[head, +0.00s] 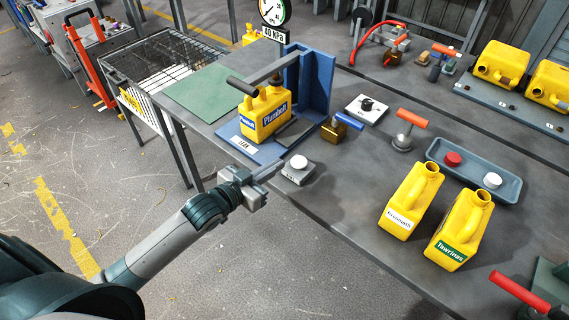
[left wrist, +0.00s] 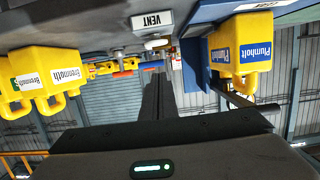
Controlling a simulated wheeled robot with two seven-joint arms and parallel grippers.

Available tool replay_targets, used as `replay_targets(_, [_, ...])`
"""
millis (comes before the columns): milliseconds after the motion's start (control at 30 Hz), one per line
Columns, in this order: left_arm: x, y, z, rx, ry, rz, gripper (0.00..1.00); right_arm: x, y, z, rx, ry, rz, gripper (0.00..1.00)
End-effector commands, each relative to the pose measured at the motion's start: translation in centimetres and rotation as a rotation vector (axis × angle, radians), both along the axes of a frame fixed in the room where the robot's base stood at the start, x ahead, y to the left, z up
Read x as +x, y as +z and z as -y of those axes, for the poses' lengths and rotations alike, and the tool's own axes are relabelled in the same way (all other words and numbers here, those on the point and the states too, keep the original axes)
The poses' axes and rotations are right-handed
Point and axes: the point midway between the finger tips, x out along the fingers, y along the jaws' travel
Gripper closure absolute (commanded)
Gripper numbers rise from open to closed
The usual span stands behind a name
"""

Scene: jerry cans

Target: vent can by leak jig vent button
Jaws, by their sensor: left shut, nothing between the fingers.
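The leak jig is a blue base with a tall blue back plate (head: 318,80). A yellow can labelled Plumholt (head: 262,116) stands upright in it under a grey bar with a black handle (head: 240,85); it also shows in the left wrist view (left wrist: 240,52). The vent button (head: 298,161) is a pale round cap on a grey block at the table's front edge. In the left wrist view are its VENT label (left wrist: 152,20) and pale cap (left wrist: 157,43). My left gripper (head: 272,171) is shut and empty, its tips just left of the button block; contact is unclear. My right gripper is out of view.
A gauge (head: 272,12) with a 40 kPa sign stands behind the jig. Two open yellow cans (head: 410,200) (head: 461,229) stand to the right, near a grey tray (head: 474,188) with red and white caps. A blue-handled valve (head: 346,122) is beside the jig.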

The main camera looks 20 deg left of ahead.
Motion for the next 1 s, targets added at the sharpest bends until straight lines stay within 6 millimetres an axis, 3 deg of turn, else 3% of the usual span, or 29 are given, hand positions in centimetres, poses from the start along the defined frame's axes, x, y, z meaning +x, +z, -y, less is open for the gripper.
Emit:
replay_targets(233, [-1.6,0.5,-0.6,0.0,0.0,0.001,1.0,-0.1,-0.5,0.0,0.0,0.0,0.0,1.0])
replay_targets(800, [-1.7,0.5,-0.6,0.0,0.0,0.001,1.0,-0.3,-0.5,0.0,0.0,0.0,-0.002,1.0])
replay_targets(1000, [-1.5,-1.7,-1.3,0.01,0.021,-0.028,1.0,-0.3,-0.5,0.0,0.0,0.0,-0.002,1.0])
